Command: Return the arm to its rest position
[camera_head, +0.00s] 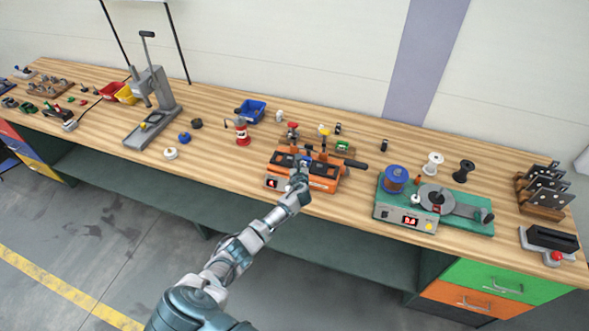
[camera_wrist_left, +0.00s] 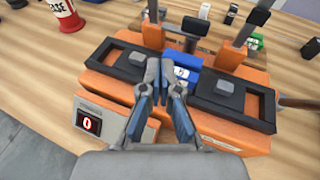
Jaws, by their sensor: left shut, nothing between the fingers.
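My left arm reaches in from the bottom of the head view to an orange machine (camera_head: 324,178) on the workbench. My left gripper (camera_head: 302,163) is over the near middle of this machine. In the left wrist view the gripper (camera_wrist_left: 159,65) has its fingertips together, with nothing seen between them. A blue block (camera_wrist_left: 182,70) sits in the machine just beyond and right of the fingertips, between two black frames. Whether the fingertips touch it I cannot tell. A small display on the machine (camera_wrist_left: 90,122) reads 0. My right gripper is not seen.
A green machine (camera_head: 462,219) with a blue spool stands to the right. Upright levers (camera_wrist_left: 246,35) rise at the orange machine's back. Open floor lies before the bench.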

